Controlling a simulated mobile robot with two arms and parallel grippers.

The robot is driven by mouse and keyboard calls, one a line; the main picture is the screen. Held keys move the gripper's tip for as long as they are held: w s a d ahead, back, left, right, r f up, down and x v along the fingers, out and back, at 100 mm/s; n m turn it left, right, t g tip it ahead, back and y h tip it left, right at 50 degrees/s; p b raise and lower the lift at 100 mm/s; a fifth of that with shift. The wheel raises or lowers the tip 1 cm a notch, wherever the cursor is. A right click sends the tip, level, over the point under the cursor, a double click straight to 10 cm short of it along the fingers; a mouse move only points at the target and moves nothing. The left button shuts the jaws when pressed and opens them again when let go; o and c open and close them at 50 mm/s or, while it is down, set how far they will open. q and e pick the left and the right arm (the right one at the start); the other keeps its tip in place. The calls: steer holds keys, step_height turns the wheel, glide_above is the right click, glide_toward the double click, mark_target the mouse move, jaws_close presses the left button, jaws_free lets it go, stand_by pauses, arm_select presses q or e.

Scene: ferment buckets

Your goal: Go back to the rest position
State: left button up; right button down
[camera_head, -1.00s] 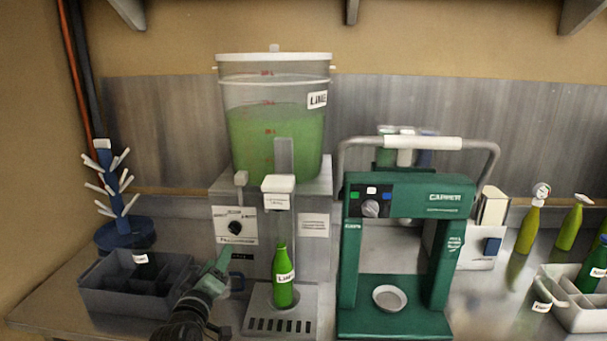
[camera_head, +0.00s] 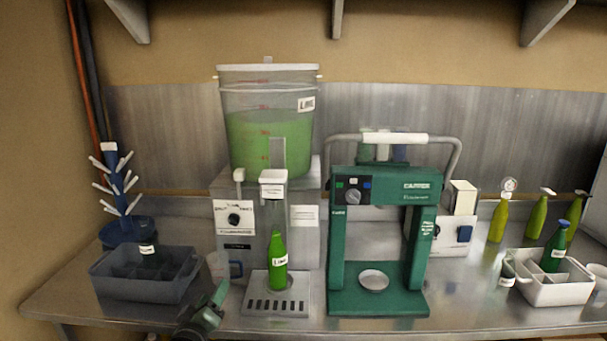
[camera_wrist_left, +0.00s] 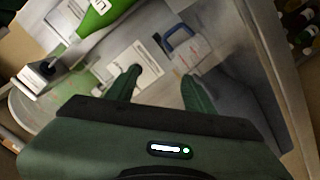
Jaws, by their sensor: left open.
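My left gripper (camera_head: 217,296) is at the front edge of the table in the head view, in front of the grey crate and the filler. In the left wrist view its two green fingers (camera_wrist_left: 160,84) are apart with nothing between them. A green bottle (camera_head: 278,262) with a white label stands upright on the filler's drip tray, under the spout. Part of this bottle also shows at the top of the left wrist view (camera_wrist_left: 98,18). My left gripper is apart from it. My right gripper is not in view.
The filler with its lime bucket (camera_head: 268,135) stands behind the bottle. The green capper (camera_head: 338,250) is to its right. A grey crate (camera_head: 180,290) and a blue bottle tree (camera_head: 127,229) are at left. A white crate (camera_head: 556,294) with a green bottle is at right.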

arm_select(q)
steer(key=s+d+f+m+g, duration=0.1)
steer(key=s+f+m+g, duration=0.15)
steer(key=s+f, duration=0.75)
steer(key=s+d+f+m+g, duration=0.1)
steer(key=s+f+g, duration=0.25)
steer(key=f, duration=1.15)
steer(key=s+f+m+g, duration=0.2)
steer(key=s+f, duration=0.5)
steer(key=f, duration=0.6)
steer(key=s+a+f+m+g, duration=0.1)
steer(key=s+f, duration=0.5)
steer(key=s, duration=0.7)
steer(key=s+a+f+m+g, duration=0.1)
steer(key=s+f+g, duration=0.3)
steer(key=s, duration=1)
steer(key=s+a+f+m+g, duration=0.1)
steer(key=s+f+m+g, duration=0.1)
steer(key=s+f, duration=0.6)
steer(key=s+m, duration=0.1)
steer(key=s, duration=0.5)
steer(key=shift+s+a+f+g+y, duration=0.2)
steer(key=shift+f+g+y, duration=0.1)
steer(key=shift+f+y, duration=0.1)
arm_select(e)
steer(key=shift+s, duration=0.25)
